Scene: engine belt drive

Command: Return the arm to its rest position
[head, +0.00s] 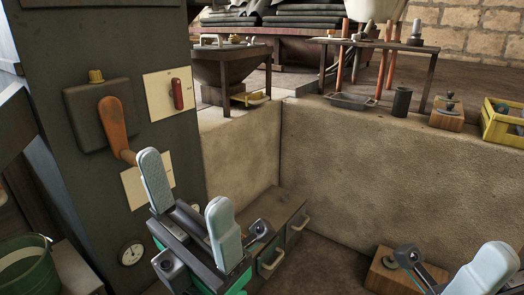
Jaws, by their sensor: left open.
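My left gripper (184,180) is at the lower left of the head view. Its two pale grey finger pads stand well apart, with nothing between them. The upper finger's tip overlaps the lower end of an orange lever (113,122) on the dark cabinet; I cannot tell whether they touch. The lever hangs down and tilts to the right. My right gripper is at the bottom right corner; one pale finger shows there and the rest is cut off by the frame.
The dark cabinet (60,45) fills the left side, with a red switch (178,94) and a gauge (131,253). A grey drawer unit (280,219) stands behind my left gripper. A stone wall (370,160) runs behind, with a yellow crate (503,128). A green bucket (22,269) is lower left.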

